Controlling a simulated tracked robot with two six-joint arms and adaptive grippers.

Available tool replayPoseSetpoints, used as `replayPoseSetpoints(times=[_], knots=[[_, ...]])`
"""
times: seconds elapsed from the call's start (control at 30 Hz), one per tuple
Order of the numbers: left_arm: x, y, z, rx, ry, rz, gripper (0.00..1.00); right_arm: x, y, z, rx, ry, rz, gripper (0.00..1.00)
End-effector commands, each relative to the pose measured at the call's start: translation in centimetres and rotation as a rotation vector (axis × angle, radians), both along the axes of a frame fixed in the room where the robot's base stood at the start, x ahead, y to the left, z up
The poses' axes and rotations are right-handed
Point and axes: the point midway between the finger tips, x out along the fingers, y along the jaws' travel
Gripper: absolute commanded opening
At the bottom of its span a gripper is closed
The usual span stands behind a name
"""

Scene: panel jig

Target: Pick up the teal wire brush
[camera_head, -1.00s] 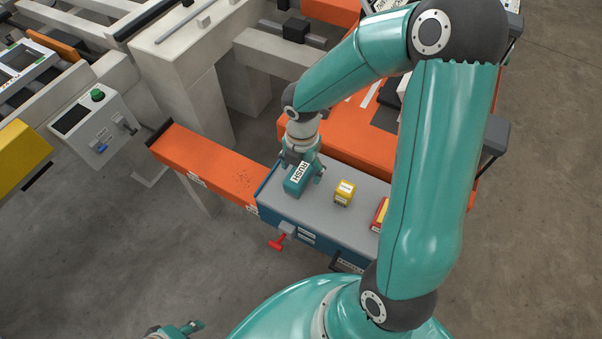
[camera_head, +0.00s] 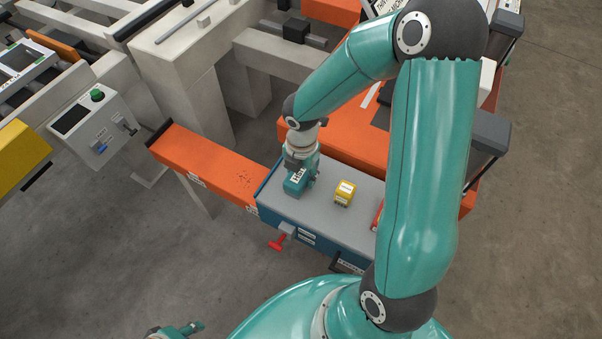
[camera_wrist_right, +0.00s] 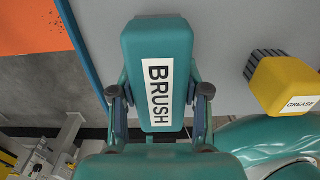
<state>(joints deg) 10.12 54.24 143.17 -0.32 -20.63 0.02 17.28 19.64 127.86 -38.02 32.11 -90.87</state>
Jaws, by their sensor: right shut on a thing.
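The teal wire brush (camera_head: 294,188) is a teal block with a white BRUSH label, at the left end of the grey bench top (camera_head: 322,208). My right gripper (camera_head: 302,174) comes down over it and hides part of the label. In the right wrist view the brush (camera_wrist_right: 159,40) lies between the two fingers of the right gripper (camera_wrist_right: 160,112), which are shut on its sides. I cannot tell whether it is clear of the top. Part of my left gripper (camera_head: 182,329) shows at the bottom edge; its fingers are too cut off to read.
A yellow GREASE block (camera_head: 344,193) stands right of the brush; it also shows in the right wrist view (camera_wrist_right: 286,87). A red item (camera_head: 377,216) is partly behind my right arm. An orange beam (camera_head: 210,168) adjoins the bench on the left. A red handle (camera_head: 277,242) sticks out in front.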

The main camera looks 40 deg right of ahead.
Motion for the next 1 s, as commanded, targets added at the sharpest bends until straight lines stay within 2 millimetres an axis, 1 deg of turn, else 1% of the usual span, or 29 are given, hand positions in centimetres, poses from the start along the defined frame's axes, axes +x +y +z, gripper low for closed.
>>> replayPoseSetpoints(times=[0.17, 0.27, 0.37, 0.47, 0.57, 0.67, 0.8, 0.9, 1.0], knots=[[0.0, 0.0, 0.0, 0.0, 0.0, 0.0, 0.4, 0.0, 0.0, 0.2, -0.001, -0.001, 0.0, 0.08], [0.0, 0.0, 0.1, 0.0, 0.0, 0.0, 0.4, 0.1, 0.0, 0.6, -0.002, -0.002, -0.001, 0.08], [0.0, 0.0, 0.3, 0.0, 0.0, 0.0, 0.4, 0.1, 0.0, 1.4, -0.001, -0.002, -0.001, 0.08], [0.0, 0.0, 0.6, 0.0, 0.0, 0.0, 0.4, 0.1, 0.0, 2.7, -0.002, -0.004, -0.002, 0.08], [0.0, 0.0, 0.9, 0.0, 0.0, 0.0, 0.4, 0.2, 0.0, 4.6, -0.002, -0.007, -0.001, 0.08], [0.0, 0.0, 1.2, 0.0, 0.0, 0.0, 0.4, 0.2, 0.0, 7.0, -0.003, -0.009, 0.0, 0.08], [0.0, 0.0, 1.5, 0.0, 0.0, 0.0, 0.4, 0.2, 0.0, 11.1, -0.002, -0.01, 0.001, 0.08], [0.0, 0.0, 1.6, 0.0, 0.0, 0.0, 0.4, 0.2, 0.0, 13.7, -0.002, -0.009, 0.002, 0.08], [0.0, 0.0, 1.7, 0.0, 0.0, 0.0, 0.4, 0.2, 0.1, 16.0, -0.001, -0.007, 0.001, 0.08]])
